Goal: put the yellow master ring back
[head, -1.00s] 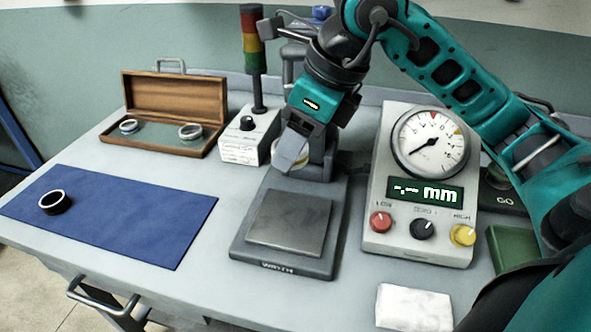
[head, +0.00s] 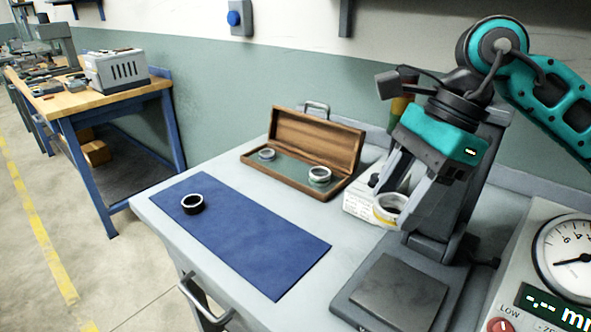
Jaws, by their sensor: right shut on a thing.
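My right gripper (head: 392,190) is shut on a pale metal ring with a yellow band (head: 388,211). It holds the ring in the air, in front of the white control box and just left of the gauge stand (head: 440,195). The open wooden case (head: 330,143) stands further left on the bench, with a green lining. One metal ring (head: 267,155) lies at its left and another ring (head: 319,176) at its right; clear lining shows between them. My left gripper is not in view.
The stand's metal plate (head: 402,290) is bare. The dial readout (head: 565,262) is at the right edge. A wooden-topped workbench (head: 100,95) stands apart at the left.

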